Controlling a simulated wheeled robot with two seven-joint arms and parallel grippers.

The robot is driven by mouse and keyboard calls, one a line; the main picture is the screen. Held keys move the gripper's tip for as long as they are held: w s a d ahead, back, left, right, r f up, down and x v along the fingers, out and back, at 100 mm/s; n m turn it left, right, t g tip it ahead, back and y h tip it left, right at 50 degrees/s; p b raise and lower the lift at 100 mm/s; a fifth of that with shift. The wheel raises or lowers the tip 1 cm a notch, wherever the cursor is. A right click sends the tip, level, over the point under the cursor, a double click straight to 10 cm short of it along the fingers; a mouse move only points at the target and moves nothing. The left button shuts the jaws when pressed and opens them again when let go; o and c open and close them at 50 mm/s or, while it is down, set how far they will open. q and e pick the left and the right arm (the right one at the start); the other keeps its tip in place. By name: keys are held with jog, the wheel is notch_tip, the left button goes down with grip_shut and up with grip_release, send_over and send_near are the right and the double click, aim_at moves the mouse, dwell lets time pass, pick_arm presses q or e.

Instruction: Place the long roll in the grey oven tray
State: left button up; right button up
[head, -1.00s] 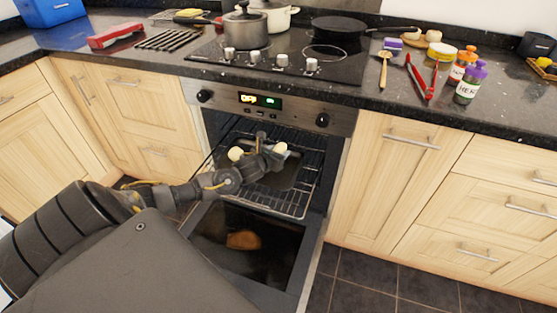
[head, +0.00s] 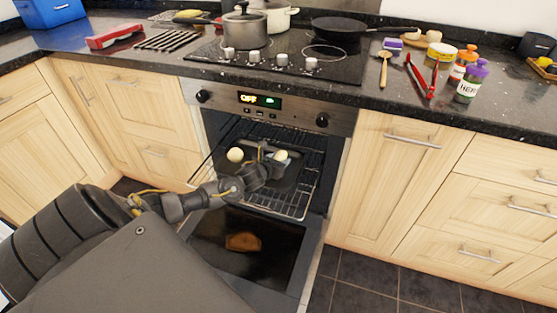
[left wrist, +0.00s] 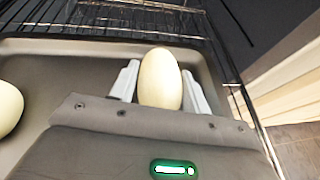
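The long roll (left wrist: 160,80) is a pale, smooth oval between the two light fingers of my left gripper (left wrist: 160,85) in the left wrist view. The fingertips appear to touch its sides. The roll (head: 281,155) also shows at my left gripper (head: 268,160) inside the open oven in the head view. The grey oven tray (left wrist: 60,70) lies under the gripper; I cannot tell whether the roll rests on it. A second pale, rounder roll (head: 235,155) is in the left part of the tray; part of it shows in the left wrist view (left wrist: 8,108). My right gripper is out of view.
The tray sits on a wire oven rack (head: 290,203) between the oven's side walls. The oven door (head: 245,250) hangs open below, with a brown patch showing in its glass. The worktop above holds pans (head: 338,27), jars (head: 470,82) and red tongs (head: 422,78).

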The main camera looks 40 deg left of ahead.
pick_arm(q)
jog(key=o, duration=0.3)
jog(key=shift+o, duration=0.2)
jog(key=shift+r, duration=0.1)
jog(key=shift+s+r, duration=0.15)
jog(key=p+v, duration=0.1)
jog(key=v, duration=1)
jog(key=shift+s+r+p, duration=0.15)
jog(key=shift+s+p, duration=0.2)
jog(key=shift+p, duration=0.05)
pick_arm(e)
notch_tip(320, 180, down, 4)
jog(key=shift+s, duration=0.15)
